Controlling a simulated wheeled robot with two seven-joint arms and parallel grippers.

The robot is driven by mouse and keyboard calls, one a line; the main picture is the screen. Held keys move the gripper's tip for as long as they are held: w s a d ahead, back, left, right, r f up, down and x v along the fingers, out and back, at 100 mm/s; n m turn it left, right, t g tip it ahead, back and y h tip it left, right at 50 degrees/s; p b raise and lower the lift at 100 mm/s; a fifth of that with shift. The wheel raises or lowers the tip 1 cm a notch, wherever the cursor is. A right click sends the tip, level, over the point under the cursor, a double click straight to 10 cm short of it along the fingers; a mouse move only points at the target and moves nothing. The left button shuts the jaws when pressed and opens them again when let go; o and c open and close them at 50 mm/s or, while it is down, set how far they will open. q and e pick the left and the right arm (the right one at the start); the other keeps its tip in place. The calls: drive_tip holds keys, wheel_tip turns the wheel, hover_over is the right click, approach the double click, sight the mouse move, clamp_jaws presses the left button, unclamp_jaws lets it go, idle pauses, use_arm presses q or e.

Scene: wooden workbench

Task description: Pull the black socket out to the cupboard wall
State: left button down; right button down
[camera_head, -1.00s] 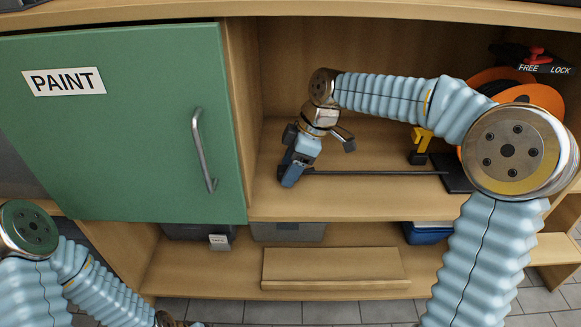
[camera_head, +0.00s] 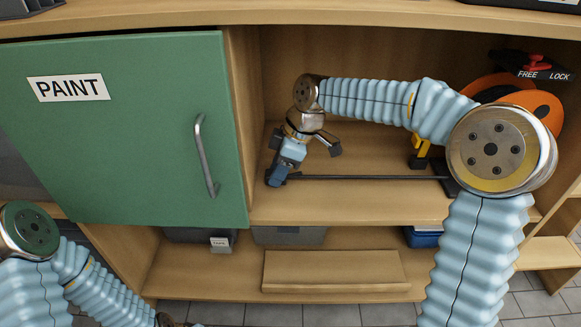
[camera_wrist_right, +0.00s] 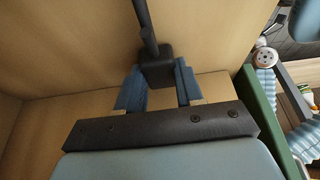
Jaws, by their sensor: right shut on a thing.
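The black socket (camera_wrist_right: 157,72) is a small dark block between the two blue fingers of my right gripper (camera_wrist_right: 160,88) in the right wrist view. The right gripper (camera_head: 277,177) is shut on it, low over the shelf, near the upright cupboard wall (camera_head: 240,110) on the left. A thin black cable (camera_head: 370,178) runs from the gripper across the shelf to the reel side, nearly straight. The orange reel (camera_head: 541,104) at the right is partly hidden by my right arm. My left arm shows at the lower left; its gripper is out of the picture.
A green door (camera_head: 130,150) marked PAINT, with a metal handle (camera_head: 205,155), is left of the open compartment. A red lever (camera_head: 537,57) with a FREE/LOCK label is at the upper right. A yellow part (camera_head: 420,150) stands near the reel. Grey bins are below.

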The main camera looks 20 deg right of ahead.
drive_tip(key=shift+w+a+f, duration=0.1)
drive_tip(key=shift+w+a, duration=0.1)
drive_tip(key=shift+a, duration=0.5)
drive_tip(key=c, duration=0.7)
unclamp_jaws()
drive_tip(key=p+v, duration=0.1)
drive_tip(key=v, duration=0.6)
drive_tip(key=shift+d+r, duration=0.15)
drive_tip(key=shift+r, duration=0.05)
